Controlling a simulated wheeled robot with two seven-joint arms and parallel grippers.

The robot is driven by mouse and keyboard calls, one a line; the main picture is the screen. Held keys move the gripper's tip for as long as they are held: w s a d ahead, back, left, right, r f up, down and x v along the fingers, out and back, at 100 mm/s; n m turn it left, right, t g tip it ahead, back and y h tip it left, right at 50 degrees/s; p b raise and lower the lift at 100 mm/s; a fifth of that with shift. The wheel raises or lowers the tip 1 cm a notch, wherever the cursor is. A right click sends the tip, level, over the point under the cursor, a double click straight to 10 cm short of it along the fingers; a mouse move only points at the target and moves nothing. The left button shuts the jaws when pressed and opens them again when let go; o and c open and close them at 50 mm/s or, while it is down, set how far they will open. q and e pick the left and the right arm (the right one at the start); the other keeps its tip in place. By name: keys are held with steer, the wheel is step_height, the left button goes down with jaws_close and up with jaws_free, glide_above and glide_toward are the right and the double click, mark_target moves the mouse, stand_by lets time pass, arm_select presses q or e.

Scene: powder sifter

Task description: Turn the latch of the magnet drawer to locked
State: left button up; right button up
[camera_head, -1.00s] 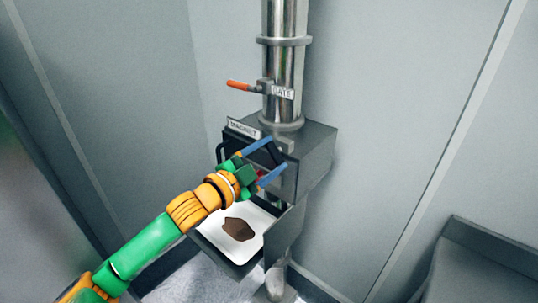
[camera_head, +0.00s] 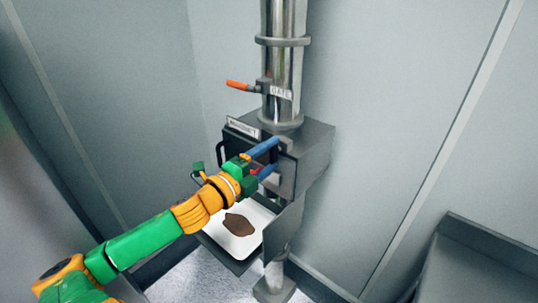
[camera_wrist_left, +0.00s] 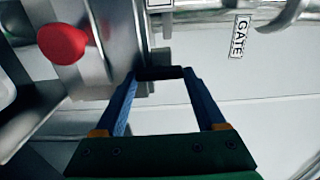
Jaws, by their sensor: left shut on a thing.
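The magnet drawer's housing is a dark grey box (camera_head: 312,150) with a MAGNET label (camera_head: 244,128) on its upper left edge. My left gripper (camera_head: 276,155) reaches its front from the left. In the left wrist view my gripper (camera_wrist_left: 160,73) has both blue fingertips at the ends of a short dark bar (camera_wrist_left: 160,72), apparently the latch handle, and is shut on it. In the head view the fingers mostly hide the latch, so its exact angle is unclear. A red knob (camera_wrist_left: 62,43) shows beside the fingers in the wrist view. My right gripper is not in view.
A steel pipe (camera_head: 285,65) rises above the box, with an orange gate lever (camera_head: 238,85) and a GATE label (camera_head: 281,92). A white tray (camera_head: 214,232) with brown powder sits below my left arm. A grey bench (camera_head: 480,265) stands at right.

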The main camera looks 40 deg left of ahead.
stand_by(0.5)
arm_select(q)
steer(key=o, duration=1.3)
steer(key=shift+s+f, duration=0.15)
steer(key=shift+s, duration=0.35)
steer(key=s, duration=0.6)
steer(key=shift+a, duration=0.3)
